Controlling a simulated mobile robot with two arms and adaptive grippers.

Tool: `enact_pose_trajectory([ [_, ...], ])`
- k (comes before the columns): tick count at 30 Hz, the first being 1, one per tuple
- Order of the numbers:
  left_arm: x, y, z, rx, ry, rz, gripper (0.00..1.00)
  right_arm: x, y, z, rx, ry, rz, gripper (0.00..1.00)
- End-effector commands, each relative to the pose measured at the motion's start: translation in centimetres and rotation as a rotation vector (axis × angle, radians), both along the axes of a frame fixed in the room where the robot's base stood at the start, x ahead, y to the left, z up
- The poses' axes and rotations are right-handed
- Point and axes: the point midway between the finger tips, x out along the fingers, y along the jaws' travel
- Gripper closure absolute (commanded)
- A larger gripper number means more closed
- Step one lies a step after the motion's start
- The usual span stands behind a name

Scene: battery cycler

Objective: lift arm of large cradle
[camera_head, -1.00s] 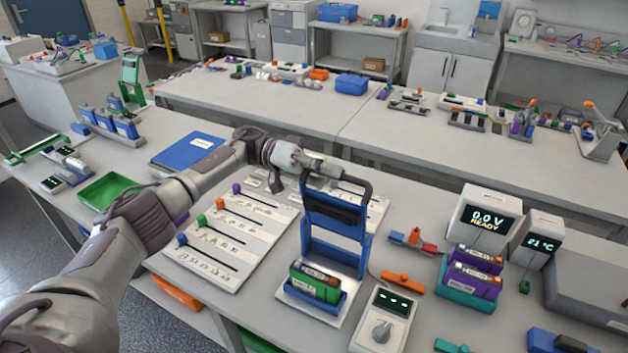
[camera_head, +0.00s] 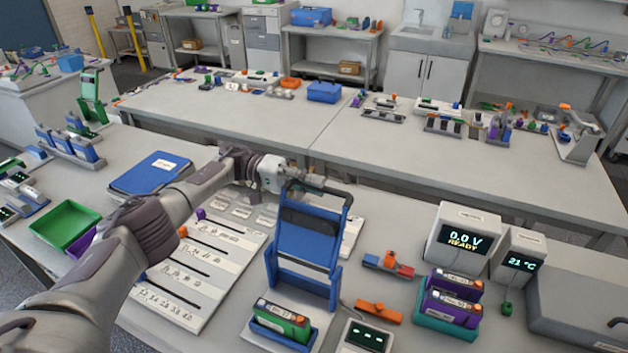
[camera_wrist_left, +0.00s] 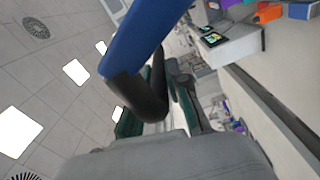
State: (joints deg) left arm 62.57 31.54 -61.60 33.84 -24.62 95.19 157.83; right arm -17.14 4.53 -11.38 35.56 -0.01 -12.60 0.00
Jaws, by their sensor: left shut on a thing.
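The large cradle (camera_head: 314,339) stands on the near bench, with a green cell (camera_head: 283,319) lying in its blue holder. Its blue arm (camera_head: 305,247) is raised and stands steeply above the back of the holder. A black bar handle (camera_head: 345,201) is at the arm's top. My left gripper (camera_head: 316,187) is shut on this handle from the left. In the left wrist view, the black handle (camera_wrist_left: 135,97) lies at my left gripper's fingers (camera_wrist_left: 162,92), with the blue arm above it. My right gripper is not in view.
A sheet of labelled slots (camera_head: 205,265) lies left of the cradle. To the right are an orange piece (camera_head: 378,312), a purple-and-green battery holder (camera_head: 447,325) and a meter reading 0.0 V (camera_head: 464,241). A blue binder (camera_head: 150,174) and green tray (camera_head: 68,228) lie left.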

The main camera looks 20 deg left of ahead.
Motion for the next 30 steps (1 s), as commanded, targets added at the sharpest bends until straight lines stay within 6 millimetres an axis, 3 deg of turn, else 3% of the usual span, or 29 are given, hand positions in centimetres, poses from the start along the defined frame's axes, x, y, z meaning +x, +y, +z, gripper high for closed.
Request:
enact_pose_trajectory([
  [1,-0.4,0.0,-0.9,0.013,0.016,-0.009,1.0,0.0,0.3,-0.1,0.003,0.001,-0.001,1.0],
  [13,-0.4,0.0,-1.0,0.014,0.023,-0.011,1.0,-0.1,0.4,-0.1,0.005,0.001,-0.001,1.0],
  [14,-0.4,-0.1,-1.0,0.014,0.023,-0.011,0.82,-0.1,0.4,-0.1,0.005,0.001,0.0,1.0],
  [18,-0.4,0.0,-0.9,0.012,0.021,-0.009,0.59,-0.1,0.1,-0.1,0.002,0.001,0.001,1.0],
  [30,-0.2,0.1,0.3,0.006,0.014,-0.005,0.59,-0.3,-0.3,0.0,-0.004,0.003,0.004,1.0],
])
